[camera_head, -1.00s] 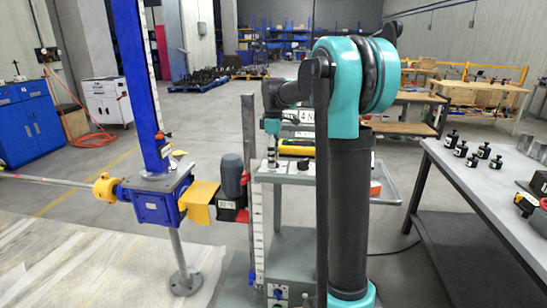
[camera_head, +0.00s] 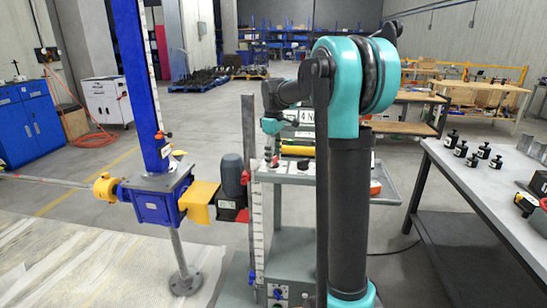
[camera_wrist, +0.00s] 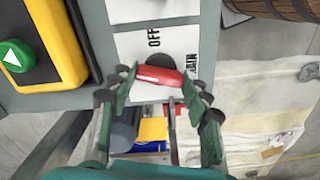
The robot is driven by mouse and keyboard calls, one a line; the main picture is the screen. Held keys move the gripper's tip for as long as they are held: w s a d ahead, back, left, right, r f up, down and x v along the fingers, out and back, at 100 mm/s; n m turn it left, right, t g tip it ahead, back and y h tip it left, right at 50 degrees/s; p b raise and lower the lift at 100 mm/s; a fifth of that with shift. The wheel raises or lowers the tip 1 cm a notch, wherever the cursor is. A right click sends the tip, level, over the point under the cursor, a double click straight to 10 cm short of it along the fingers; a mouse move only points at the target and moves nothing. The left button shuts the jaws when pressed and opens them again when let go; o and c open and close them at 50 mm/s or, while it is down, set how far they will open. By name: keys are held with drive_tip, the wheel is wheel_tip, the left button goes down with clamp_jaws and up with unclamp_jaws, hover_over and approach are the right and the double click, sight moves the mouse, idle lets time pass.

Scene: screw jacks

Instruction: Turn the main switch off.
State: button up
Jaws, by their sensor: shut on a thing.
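The main switch has a red handle (camera_wrist: 158,77), lying nearly crosswise in the wrist view on a white plate (camera_wrist: 185,48) lettered "OFF" and "MAIN". Part of a dark round base shows behind the handle. My gripper (camera_wrist: 160,88) has its green fingers on either side of the red handle and is shut on it. In the head view my gripper (camera_head: 271,158) points down at the top of the grey control stand (camera_head: 290,178). The switch cannot be made out there.
A yellow box (camera_wrist: 70,50) with a green button (camera_wrist: 14,56) is left of the switch. In the head view, the blue screw jack (camera_head: 155,200) with its yellow guard (camera_head: 198,201) stands left of the stand. A grey table (camera_head: 470,185) with several black parts is at right.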

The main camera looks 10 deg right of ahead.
drive_tip(key=m, duration=1.4)
drive_tip(key=shift+m, duration=0.3)
idle(0.4)
drive_tip(key=o, duration=1.2)
drive_tip(key=shift+c, duration=0.2)
drive_tip(key=shift+r, duration=0.1)
drive_tip(key=shift+r, duration=3.9)
